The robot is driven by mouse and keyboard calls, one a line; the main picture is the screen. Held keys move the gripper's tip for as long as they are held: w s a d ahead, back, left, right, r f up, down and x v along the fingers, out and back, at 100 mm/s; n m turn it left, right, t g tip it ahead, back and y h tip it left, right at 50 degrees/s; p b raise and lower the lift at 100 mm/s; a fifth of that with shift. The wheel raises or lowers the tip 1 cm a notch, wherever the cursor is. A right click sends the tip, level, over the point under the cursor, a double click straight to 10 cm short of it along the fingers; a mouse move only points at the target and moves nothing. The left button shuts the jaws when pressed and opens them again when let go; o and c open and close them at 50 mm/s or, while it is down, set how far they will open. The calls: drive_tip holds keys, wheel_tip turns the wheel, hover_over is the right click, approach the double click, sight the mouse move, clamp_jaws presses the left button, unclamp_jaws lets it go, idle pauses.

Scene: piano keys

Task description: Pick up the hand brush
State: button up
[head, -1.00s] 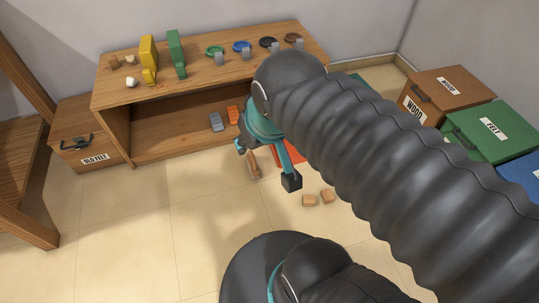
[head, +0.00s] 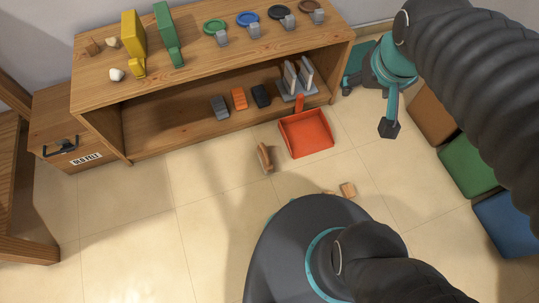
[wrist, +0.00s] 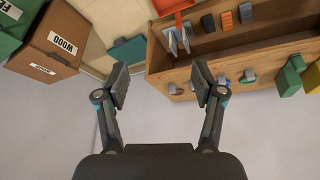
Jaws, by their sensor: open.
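The hand brush (head: 265,158), with a wooden-coloured body, lies on the tiled floor in the head view, just left of the red dustpan (head: 306,134). My gripper (head: 367,106) is open and empty, right of the brush and dustpan and apart from both. In the wrist view my gripper (wrist: 160,82) has its two fingers spread wide, with nothing between them. The brush cannot be made out in the wrist view. The dustpan shows only in part at its top edge (wrist: 168,6).
A wooden shelf unit (head: 160,142) stands behind, with several coloured items on its top and lower shelf. Wood blocks (head: 348,190) lie on the floor near my base. Brown, green (head: 468,165) and blue boxes stand at right. The floor left of the brush is clear.

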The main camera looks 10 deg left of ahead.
drive_tip(key=w+a+f+n+g+b, duration=0.1)
drive_tip(key=w+a+f, duration=0.2)
drive_tip(key=w+f, duration=0.2)
drive_tip(key=w+a+f+g+b, duration=0.1)
drive_tip(key=w+a+f, duration=0.2)
drive_tip(key=w+f, duration=0.25)
drive_tip(key=n+g+h+b, duration=0.2)
drive_tip(key=n+b, duration=0.2)
drive_tip(key=b, duration=0.1)
hover_over(261, 157)
wheel_tip(261, 157, down, 44)
drive_tip(key=shift+s+d+r, duration=0.1)
drive_tip(key=shift+r, duration=0.05)
drive_tip(key=shift+w+d+f+b, duration=0.1)
drive_tip(key=shift+d+f+b, duration=0.1)
drive_tip(key=shift+f, duration=0.75)
drive_tip(key=shift+w+d+f+b, duration=0.15)
drive_tip(key=shift+f+b, duration=0.1)
drive_tip(key=shift+f, duration=0.65)
drive_tip(key=shift+w+d+f+b, duration=0.1)
drive_tip(key=shift+d+f+b, duration=0.1)
drive_tip(key=shift+f, duration=0.75)
clamp_jaws()
